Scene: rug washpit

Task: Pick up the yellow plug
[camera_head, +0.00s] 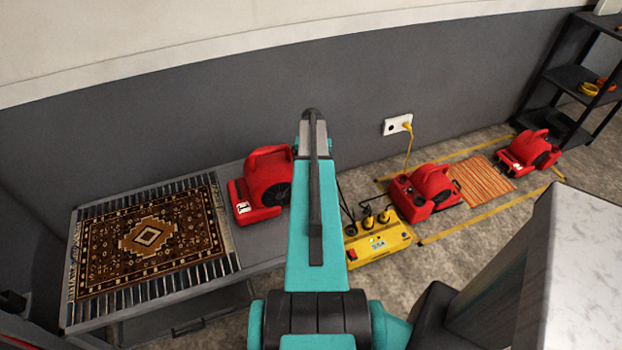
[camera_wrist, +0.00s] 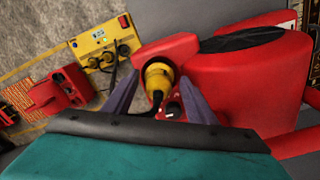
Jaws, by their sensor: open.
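A yellow plug (camera_wrist: 157,76) with a black cable shows in the wrist view, close to the camera, against a red blower (camera_wrist: 240,85). My gripper (camera_wrist: 159,84) is open, with one finger on each side of this plug. I cannot tell whether the fingers touch it. In the head view my arm hides this plug, and my gripper (camera_head: 312,124) is seen from behind beside the red blower (camera_head: 268,180) on the bench. Another yellow plug (camera_head: 407,126) sits in the white wall outlet (camera_head: 392,126).
A yellow power box (camera_head: 380,243) with several sockets and plugs stands on the floor; it also shows in the wrist view (camera_wrist: 93,45). Two more red blowers (camera_head: 428,190) (camera_head: 530,150) stand near an orange mat (camera_head: 482,178). A patterned rug (camera_head: 150,240) lies on the bench. A black shelf (camera_head: 570,75) stands right.

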